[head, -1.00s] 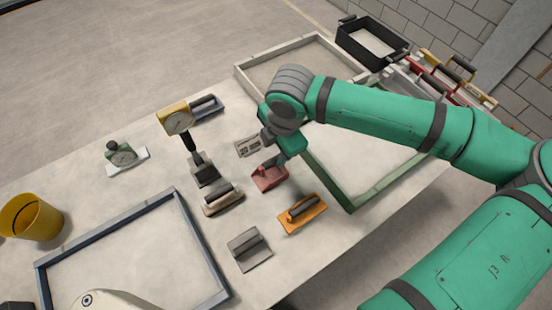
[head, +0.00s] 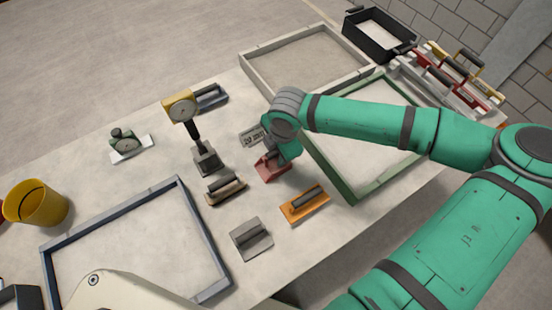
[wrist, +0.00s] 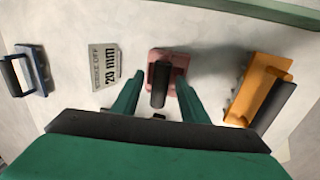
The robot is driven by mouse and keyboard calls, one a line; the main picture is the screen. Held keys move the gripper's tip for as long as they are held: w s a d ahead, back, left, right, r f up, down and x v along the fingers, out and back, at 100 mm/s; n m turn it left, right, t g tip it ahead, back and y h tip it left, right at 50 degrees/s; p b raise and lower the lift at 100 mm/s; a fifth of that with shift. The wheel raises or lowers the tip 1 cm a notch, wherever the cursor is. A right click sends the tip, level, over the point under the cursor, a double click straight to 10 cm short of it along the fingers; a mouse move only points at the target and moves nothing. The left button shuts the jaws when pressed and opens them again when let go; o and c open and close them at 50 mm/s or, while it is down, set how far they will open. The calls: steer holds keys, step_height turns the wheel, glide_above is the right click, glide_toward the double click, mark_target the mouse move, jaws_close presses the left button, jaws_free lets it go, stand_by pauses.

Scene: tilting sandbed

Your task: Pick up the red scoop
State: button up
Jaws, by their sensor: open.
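The red scoop (head: 268,169) lies on the table, to the left of the green frame. In the wrist view the red scoop (wrist: 180,60) shows its dark handle standing up toward the camera. My gripper (wrist: 160,97) is open, with one green finger on each side of the handle. I cannot tell whether the fingers touch it. In the head view my gripper (head: 276,155) is right over the scoop and hides part of it.
An orange float (head: 305,203) lies close to the right of the scoop. A 20 mm card (head: 252,137) lies just behind it. A wooden float (head: 226,190) and a grey float (head: 251,237) lie nearby. The green frame (head: 341,192) stands to the right.

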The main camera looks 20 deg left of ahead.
jaws_close()
steer(key=shift+r, duration=0.15)
steer(key=shift+r, duration=0.65)
steer(key=s+d+r, duration=1)
steer(key=r, duration=0.1)
steer(key=shift+r, duration=0.25)
steer(key=shift+w, duration=0.15)
